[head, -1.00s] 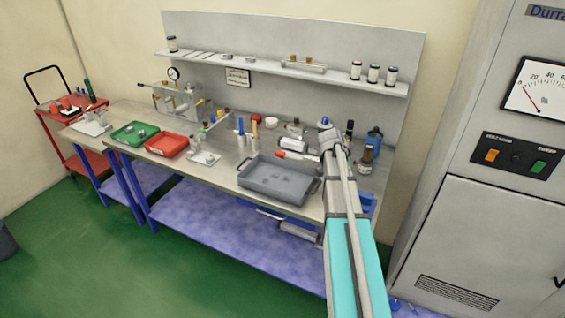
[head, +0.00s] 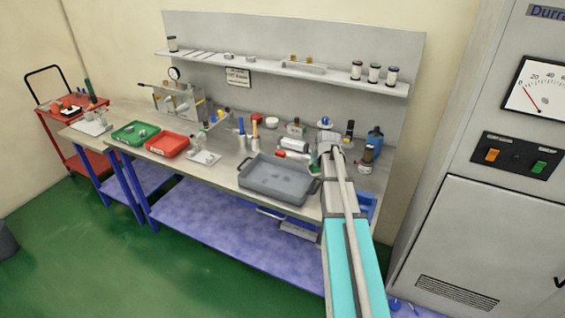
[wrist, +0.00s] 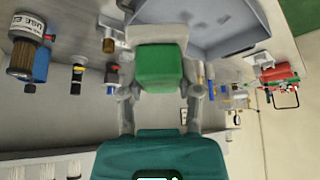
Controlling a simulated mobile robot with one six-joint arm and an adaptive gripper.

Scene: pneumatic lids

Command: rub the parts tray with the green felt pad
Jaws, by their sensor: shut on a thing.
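My gripper (wrist: 160,70) is shut on the green felt pad (wrist: 161,64), a green block between its two fingers in the wrist view. A pale piece shows just beyond the pad. The parts tray, which I take to be the large grey tray with side handles (head: 276,180), stands at the bench's front edge, left of my arm in the head view. Its wall also shows at the top right of the wrist view (wrist: 215,32). The pad appears apart from the tray.
A red-handled tool (head: 283,154) lies behind the grey tray. A red tray (head: 167,145) and a green tray (head: 136,133) lie farther left.

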